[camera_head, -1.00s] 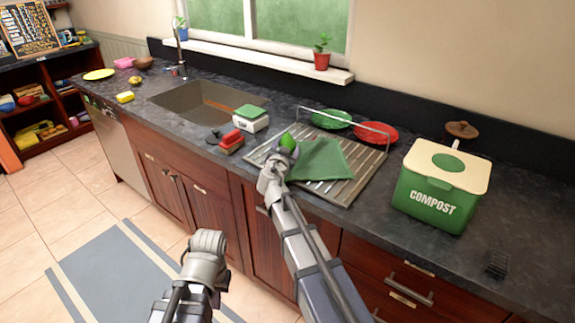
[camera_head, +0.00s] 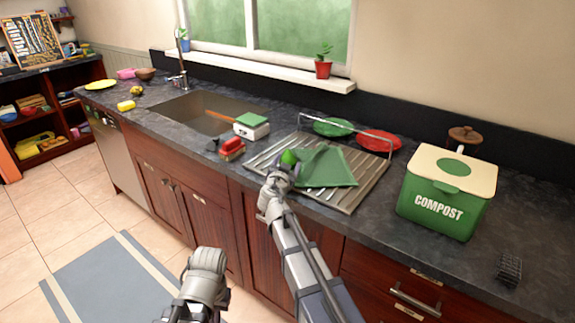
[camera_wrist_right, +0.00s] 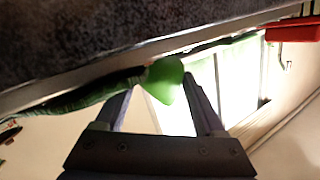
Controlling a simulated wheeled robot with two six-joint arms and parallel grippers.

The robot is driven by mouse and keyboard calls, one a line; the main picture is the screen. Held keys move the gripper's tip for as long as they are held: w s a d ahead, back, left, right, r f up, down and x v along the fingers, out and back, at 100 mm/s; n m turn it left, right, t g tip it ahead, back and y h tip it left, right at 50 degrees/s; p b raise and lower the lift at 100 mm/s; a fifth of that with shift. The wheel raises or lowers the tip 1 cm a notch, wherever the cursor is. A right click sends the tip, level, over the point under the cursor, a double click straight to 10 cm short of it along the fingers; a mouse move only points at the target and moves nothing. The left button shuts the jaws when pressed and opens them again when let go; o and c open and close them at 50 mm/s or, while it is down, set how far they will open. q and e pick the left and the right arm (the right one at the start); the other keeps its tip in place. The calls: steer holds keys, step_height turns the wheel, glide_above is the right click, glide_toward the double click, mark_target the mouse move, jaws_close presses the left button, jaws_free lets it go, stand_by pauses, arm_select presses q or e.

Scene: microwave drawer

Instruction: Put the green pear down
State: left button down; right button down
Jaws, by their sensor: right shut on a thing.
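The green pear (camera_head: 289,157) is in my right gripper (camera_head: 281,170), at the front of the metal drying rack (camera_head: 357,193) and beside the left edge of a green cloth (camera_head: 328,171). In the right wrist view the pear (camera_wrist_right: 165,78) sits between the two dark fingers (camera_wrist_right: 166,95), which are shut on it. I cannot tell whether the pear touches the rack. My left gripper (camera_head: 208,262) hangs low in front of the cabinets, away from the counter, and its fingers cannot be made out.
A green compost bin (camera_head: 440,212) stands right of the rack. A green plate (camera_head: 333,127) and a red plate (camera_head: 379,141) are at the rack's back. A red brush (camera_head: 231,149) and a green-topped white box (camera_head: 251,126) stand left of it, near the sink (camera_head: 205,112).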

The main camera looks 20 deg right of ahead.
steer(key=shift+c, duration=1.8)
jaws_free()
steer(key=shift+d+f, duration=0.1)
steer(key=shift+f, duration=0.05)
steer(key=shift+o, duration=0.5)
steer(key=shift+f, duration=0.1)
steer(key=shift+r+p, duration=0.3)
steer(key=shift+s+r, duration=0.15)
steer(key=shift+s, duration=0.1)
steer(key=p+v, duration=0.1)
steer(key=v, duration=1)
steer(key=shift+a+p, duration=0.25)
steer(key=shift+p, duration=0.15)
steer(key=shift+s, duration=0.1)
